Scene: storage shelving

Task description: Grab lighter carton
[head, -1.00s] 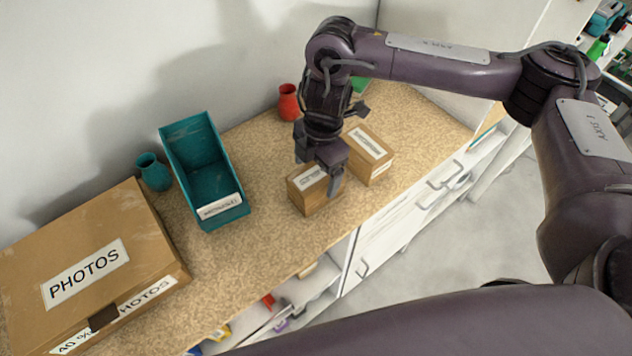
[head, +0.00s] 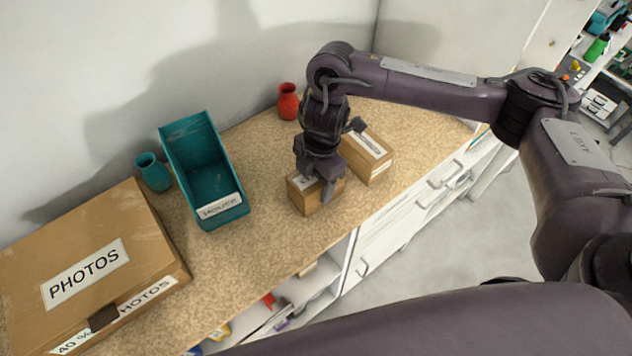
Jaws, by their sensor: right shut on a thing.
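Two small brown cartons with white labels stand side by side on the speckled counter in the head view. My right gripper (head: 319,180) is down over the left carton (head: 306,199) and shut on it; its fingers cover part of the carton's top and label. The right carton (head: 370,156) stands close beside it, up and to the right, partly behind my wrist. I cannot tell from the picture which carton is lighter. My left gripper is not in view.
A teal open bin (head: 205,172) stands left of the cartons, with a teal vase (head: 153,172) beside it. A red vase (head: 288,102) stands near the wall. A large PHOTOS box (head: 140,240) fills the counter's left. The counter (head: 255,250) is clear in front of the bin.

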